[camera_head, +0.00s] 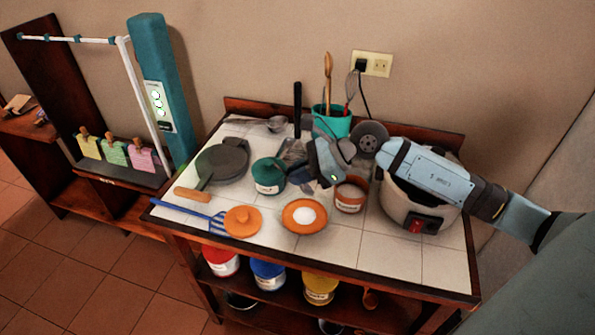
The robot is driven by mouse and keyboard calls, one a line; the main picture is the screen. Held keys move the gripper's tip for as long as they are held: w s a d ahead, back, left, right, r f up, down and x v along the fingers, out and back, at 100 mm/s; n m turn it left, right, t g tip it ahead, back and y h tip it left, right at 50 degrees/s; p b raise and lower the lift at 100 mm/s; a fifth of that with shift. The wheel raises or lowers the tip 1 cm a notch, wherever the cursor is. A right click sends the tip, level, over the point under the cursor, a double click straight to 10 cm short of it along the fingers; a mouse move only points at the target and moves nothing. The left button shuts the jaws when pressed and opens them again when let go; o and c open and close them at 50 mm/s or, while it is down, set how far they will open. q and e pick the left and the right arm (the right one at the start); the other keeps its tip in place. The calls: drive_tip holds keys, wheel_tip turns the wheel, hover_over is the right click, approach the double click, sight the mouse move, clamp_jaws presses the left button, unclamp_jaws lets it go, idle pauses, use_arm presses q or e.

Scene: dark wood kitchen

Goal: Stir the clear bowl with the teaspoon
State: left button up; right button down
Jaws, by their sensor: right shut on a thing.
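My right gripper (318,164) reaches in from the right over the middle of the tiled counter (388,258). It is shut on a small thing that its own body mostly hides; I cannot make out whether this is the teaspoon. A greyish, see-through shape (293,152), which may be the clear bowl, lies just left of and behind the gripper, partly covered by it. I cannot tell whether the held thing is inside it. My left gripper is not in view.
A teal jar (268,176), a brown-orange jar (350,194) and an orange plate (291,224) with a white round thing surround the gripper. A grey pan (222,162) is left, a large cooker (404,211) right. A teal utensil cup (332,122) stands behind. The front-right tiles are clear.

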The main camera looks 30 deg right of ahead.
sight(303, 187)
wheel_tip(303, 187, down, 5)
drive_tip(key=shift+r+b, duration=0.1)
drive_tip(key=shift+b, duration=1.15)
wheel_tip(303, 187, down, 4)
drive_tip(key=b, duration=0.3)
drive_tip(key=shift+f+b, duration=0.25)
drive_tip(key=shift+b, duration=0.1)
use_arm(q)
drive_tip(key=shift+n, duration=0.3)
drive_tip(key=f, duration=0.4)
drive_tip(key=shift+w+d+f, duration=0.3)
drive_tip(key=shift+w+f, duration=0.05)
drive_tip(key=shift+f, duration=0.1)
use_arm(e)
drive_tip(key=shift+w, duration=0.1)
